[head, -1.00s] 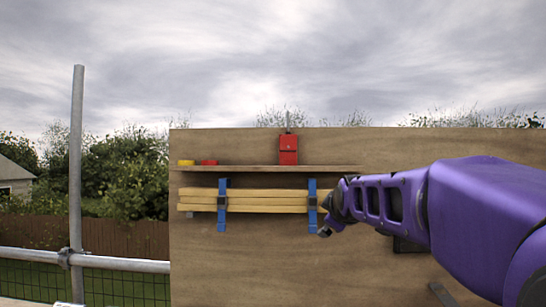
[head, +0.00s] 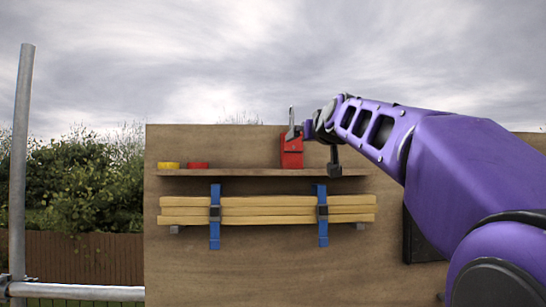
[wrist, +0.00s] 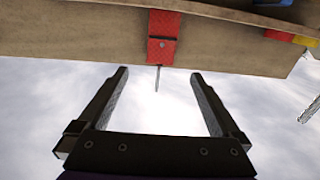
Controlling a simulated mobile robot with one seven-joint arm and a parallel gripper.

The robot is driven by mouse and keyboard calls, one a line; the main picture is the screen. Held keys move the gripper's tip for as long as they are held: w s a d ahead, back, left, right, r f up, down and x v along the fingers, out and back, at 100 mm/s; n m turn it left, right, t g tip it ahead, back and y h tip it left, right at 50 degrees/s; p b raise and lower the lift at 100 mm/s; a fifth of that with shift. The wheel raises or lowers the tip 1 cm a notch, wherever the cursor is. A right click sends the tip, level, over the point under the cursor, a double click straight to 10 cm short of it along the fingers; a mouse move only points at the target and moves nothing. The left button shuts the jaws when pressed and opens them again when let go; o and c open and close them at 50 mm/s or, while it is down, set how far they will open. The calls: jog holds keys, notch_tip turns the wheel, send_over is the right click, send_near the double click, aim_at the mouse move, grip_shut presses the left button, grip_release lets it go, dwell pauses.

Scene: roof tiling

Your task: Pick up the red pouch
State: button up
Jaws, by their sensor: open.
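The red pouch (head: 292,155) stands upright on the wooden shelf (head: 230,172), against the board. A thin grey rod sticks out of its top. My gripper is beside and partly in front of the pouch's upper right in the head view, so its top is partly hidden. The wrist view is upside down. There, the red pouch (wrist: 163,30) with a round stud lies beyond the fingertips. My gripper (wrist: 160,73) is open, with the rod's end between its two fingers and the pouch body ahead of them, apart from both.
A yellow item (head: 168,165) and a red item (head: 198,165) sit at the shelf's left. Wooden battens (head: 270,210) hang below in two blue straps (head: 215,230). A metal scaffold pole (head: 20,160) stands at the left. Above the board is open sky.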

aim_at(293, 142)
jog(key=shift+w+a+r+p, duration=0.1)
jog(key=shift+w+a+p, duration=0.15)
jog(key=shift+w+p, duration=1.85)
jog(key=shift+w+a+f+p, duration=0.1)
jog(key=shift+w+a+p, duration=0.3)
jog(key=shift+w, duration=3.3)
jog(key=shift+w+a+r+p, duration=0.1)
jog(key=shift+w+p, duration=1.3)
jog(key=shift+w, duration=1.5)
jog(key=shift+c, duration=0.2)
grip_shut()
